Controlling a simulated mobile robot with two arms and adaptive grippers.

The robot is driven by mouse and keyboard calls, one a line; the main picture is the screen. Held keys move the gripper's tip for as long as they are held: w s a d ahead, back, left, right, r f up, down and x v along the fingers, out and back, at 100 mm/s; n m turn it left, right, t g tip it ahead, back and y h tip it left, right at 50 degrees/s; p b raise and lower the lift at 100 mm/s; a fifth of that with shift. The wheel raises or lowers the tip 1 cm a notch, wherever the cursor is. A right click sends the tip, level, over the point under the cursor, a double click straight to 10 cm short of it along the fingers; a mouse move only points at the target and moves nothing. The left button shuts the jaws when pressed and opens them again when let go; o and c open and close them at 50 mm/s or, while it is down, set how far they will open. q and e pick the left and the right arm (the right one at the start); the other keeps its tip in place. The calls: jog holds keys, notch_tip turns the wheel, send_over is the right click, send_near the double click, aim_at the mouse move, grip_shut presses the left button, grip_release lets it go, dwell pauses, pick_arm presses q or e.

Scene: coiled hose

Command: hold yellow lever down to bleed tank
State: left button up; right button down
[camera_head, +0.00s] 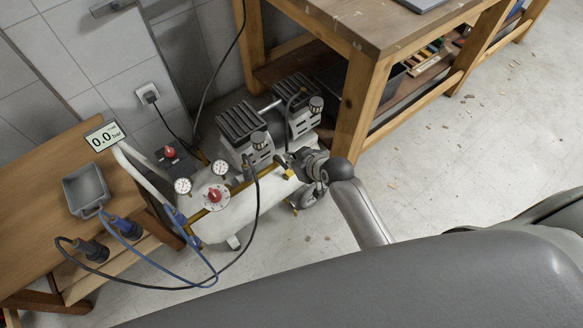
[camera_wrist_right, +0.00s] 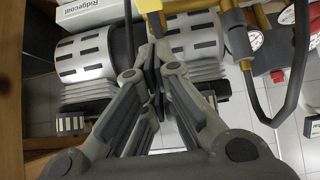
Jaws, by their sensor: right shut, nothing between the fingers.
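The grey-white compressor tank (camera_head: 238,212) stands on the floor in the head view. A small yellow piece, which looks like the lever (camera_wrist_right: 150,6), shows at the top edge of the right wrist view, just beyond my fingertips. My right gripper (camera_head: 288,163) is at the tank's right end, below the motor heads; its fingers are shut and empty in the wrist view (camera_wrist_right: 154,58). I cannot tell whether the fingertips touch the yellow piece. The display (camera_head: 104,136) reads 0.0 bar. My left gripper is not in view.
A red knob (camera_head: 214,195) and two gauges, one of them the left gauge (camera_head: 183,186), sit on the tank's front. A dark hose (camera_head: 257,205) loops in front. A wooden bench (camera_head: 362,95) stands close behind at right. A grey tray (camera_head: 86,189) is on the left table.

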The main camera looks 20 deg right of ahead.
aim_at(284, 165)
jog(key=shift+w+a+f+b, duration=0.1)
jog(key=shift+w+f+b, duration=0.1)
jog(key=shift+f, duration=1)
jog(key=shift+w+f+b, duration=0.1)
jog(key=shift+f+b, duration=0.05)
jog(key=shift+f, duration=1)
